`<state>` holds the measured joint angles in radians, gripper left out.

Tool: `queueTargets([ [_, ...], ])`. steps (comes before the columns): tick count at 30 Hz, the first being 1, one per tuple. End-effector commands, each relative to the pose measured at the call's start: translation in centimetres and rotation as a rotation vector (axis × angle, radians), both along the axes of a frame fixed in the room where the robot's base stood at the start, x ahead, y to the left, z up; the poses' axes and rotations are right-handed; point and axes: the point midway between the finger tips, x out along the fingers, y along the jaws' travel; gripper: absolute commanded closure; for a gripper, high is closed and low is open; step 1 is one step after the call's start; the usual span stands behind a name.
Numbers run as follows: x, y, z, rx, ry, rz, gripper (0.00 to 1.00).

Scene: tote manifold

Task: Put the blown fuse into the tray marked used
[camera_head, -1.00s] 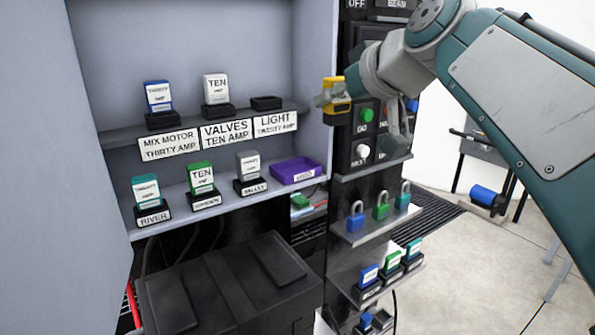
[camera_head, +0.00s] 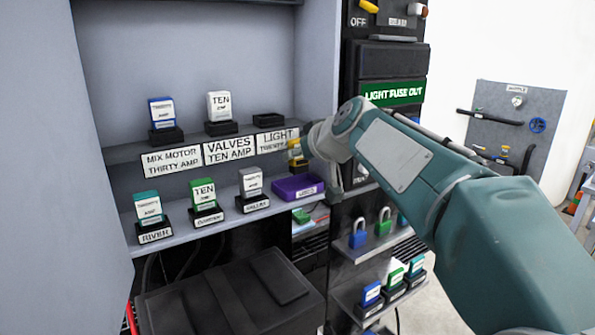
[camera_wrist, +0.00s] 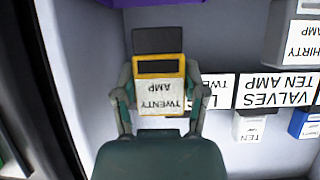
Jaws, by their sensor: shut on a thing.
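My gripper (camera_wrist: 160,100) is shut on a yellow fuse (camera_wrist: 145,68) with a white label reading TWENTY AMP, which appears upside down in the wrist view. In the head view the fuse (camera_head: 295,150) shows in front of the right end of the upper shelf, partly hidden by my gripper (camera_head: 303,157). The purple tray (camera_head: 290,189) sits on the lower shelf's right end, just below the fuse; its small label is too blurred to read. The purple edge (camera_wrist: 165,2) also shows at the top of the wrist view.
The black LIGHT socket (camera_head: 268,120) on the upper shelf is empty. Several labelled fuses stand in sockets to its left and on the lower shelf. A grey fuse (camera_head: 251,182) stands left of the tray. A green sign (camera_head: 393,92) reads LIGHT FUSE OUT. Padlocks (camera_head: 383,222) sit lower right.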

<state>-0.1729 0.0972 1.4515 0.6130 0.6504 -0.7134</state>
Motion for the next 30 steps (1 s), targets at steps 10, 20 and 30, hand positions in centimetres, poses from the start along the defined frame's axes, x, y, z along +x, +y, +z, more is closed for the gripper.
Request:
queueTargets([
  [10,0.7,0.3,-4.0,-0.001,0.001,-0.001,0.91],
  [20,0.7,0.3,-4.2,-0.001,0.001,-0.001,0.35],
  [30,0.7,0.3,-4.2,-0.001,0.001,-0.001,0.10],
])
